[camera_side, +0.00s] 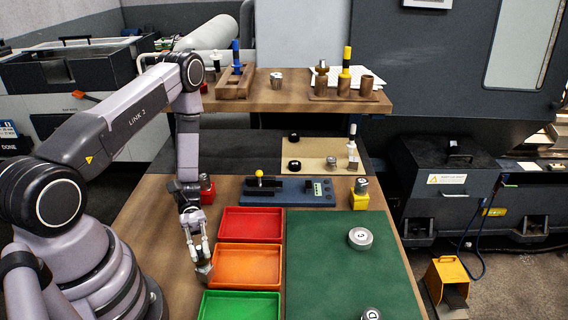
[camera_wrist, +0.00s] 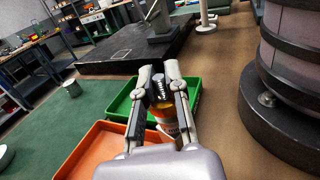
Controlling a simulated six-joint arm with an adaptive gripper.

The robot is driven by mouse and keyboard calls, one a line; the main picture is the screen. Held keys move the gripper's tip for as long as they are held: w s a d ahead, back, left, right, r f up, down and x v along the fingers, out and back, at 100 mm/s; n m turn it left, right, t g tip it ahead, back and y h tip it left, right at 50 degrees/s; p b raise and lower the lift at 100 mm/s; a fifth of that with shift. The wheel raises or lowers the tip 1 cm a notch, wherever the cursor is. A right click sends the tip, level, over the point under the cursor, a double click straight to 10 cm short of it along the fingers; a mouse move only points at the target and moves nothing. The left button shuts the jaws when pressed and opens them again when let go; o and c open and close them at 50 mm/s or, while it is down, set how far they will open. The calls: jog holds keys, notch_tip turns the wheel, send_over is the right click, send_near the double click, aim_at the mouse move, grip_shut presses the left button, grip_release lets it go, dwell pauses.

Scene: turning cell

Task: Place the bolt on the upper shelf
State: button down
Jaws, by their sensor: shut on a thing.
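My gripper (camera_side: 202,262) points down at the left edge of the orange tray in the side view. In the wrist view my gripper (camera_wrist: 165,92) is shut on the bolt (camera_wrist: 158,90), a small silvery threaded piece between the fingertips. In the side view the bolt is too small and too covered by the fingers to make out. The upper shelf (camera_side: 290,101) is a wooden board at the back, well above the trays. It bears a wooden rack at left, a small metal cup near the middle and a wooden holder with several pieces at right.
Red (camera_side: 250,225), orange (camera_side: 268,265) and green (camera_side: 240,306) trays stand in a row beside a green mat (camera_side: 325,270) with round metal pieces. A blue fixture (camera_side: 290,195) with a yellow-knobbed lever stands behind. The shelf's front middle is clear.

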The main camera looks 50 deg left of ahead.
jog(key=v, duration=1.1)
jog(key=w+d+r+n+t+y, duration=0.35)
jog(key=w+r+n+t, duration=0.25)
jog(key=w+n+t, duration=0.4)
jog(key=w+d+r+n+t+y, duration=0.35)
jog(key=w+r+n+t, duration=0.3)
jog(key=w+t, duration=0.4)
jog(key=s+d+f+m+g+h, duration=0.3)
jog(key=s+d+m+g+h, duration=0.1)
jog(key=s+d, duration=0.35)
jog(key=s+d+f+m+g+h, duration=0.3)
jog(key=s+d+m+g+h, duration=0.15)
jog(key=s+d, duration=0.3)
jog(key=s+d+f+m+g+y, duration=0.1)
jog(key=s+d+m+g, duration=0.25)
jog(key=s+g, duration=0.35)
jog(key=s+d+f+m+g, duration=0.15)
jog(key=s+m+g, duration=0.3)
jog(key=s, duration=0.45)
jog(key=shift+g+y, duration=0.25)
jog(key=shift+g, duration=0.1)
jog(key=shift+s+d+f, duration=0.15)
jog(key=shift+s+f, duration=0.05)
jog(key=shift+f, duration=1)
jog(key=shift+s+d+f, duration=0.15)
jog(key=shift+d+f, duration=0.05)
jog(key=shift+f, duration=1)
jog(key=shift+s+d+f, duration=0.15)
jog(key=shift+s+f, duration=0.05)
jog(key=shift+f, duration=1.05)
